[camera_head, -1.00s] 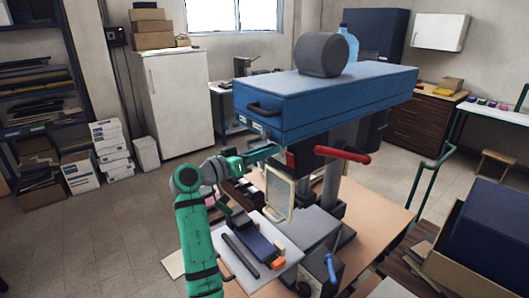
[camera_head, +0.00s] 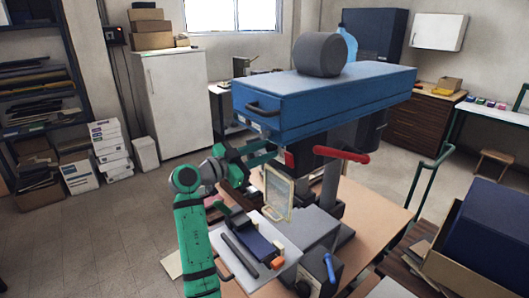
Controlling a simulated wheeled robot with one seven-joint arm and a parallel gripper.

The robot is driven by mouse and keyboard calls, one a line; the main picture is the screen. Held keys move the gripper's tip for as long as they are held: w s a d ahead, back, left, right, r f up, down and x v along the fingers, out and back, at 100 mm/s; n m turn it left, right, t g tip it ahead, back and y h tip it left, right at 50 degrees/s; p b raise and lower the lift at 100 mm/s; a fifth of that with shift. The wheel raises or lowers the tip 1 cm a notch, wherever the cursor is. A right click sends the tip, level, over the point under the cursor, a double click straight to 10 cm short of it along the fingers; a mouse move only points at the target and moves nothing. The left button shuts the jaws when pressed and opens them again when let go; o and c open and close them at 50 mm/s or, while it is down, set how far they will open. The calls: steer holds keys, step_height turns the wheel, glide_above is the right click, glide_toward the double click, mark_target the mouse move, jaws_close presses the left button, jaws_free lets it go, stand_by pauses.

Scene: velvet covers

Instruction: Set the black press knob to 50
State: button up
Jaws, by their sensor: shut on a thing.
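The press has a long blue upper body (camera_head: 330,100) with a black handle (camera_head: 263,108) at its front left end. A dark block sits under this body. My gripper (camera_head: 274,153) reaches in from the left, just below the body's front edge, with its fingertips at the dark area there. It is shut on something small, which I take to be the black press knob. The knob is hidden by the fingers and the shade, and I cannot read its setting or any scale.
A red lever (camera_head: 341,154) sticks out right of my gripper. A framed plate (camera_head: 278,193) stands close below it. A white board (camera_head: 240,262) with dark bars and a dark box (camera_head: 320,272) with a blue lever stand on the wooden table (camera_head: 385,212).

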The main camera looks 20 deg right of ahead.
steer(key=shift+m, duration=0.3)
steer(key=o, duration=0.9)
steer(key=shift+a, duration=0.15)
steer(key=shift+o, duration=0.8)
steer(key=v, duration=1)
steer(key=shift+a, duration=0.25)
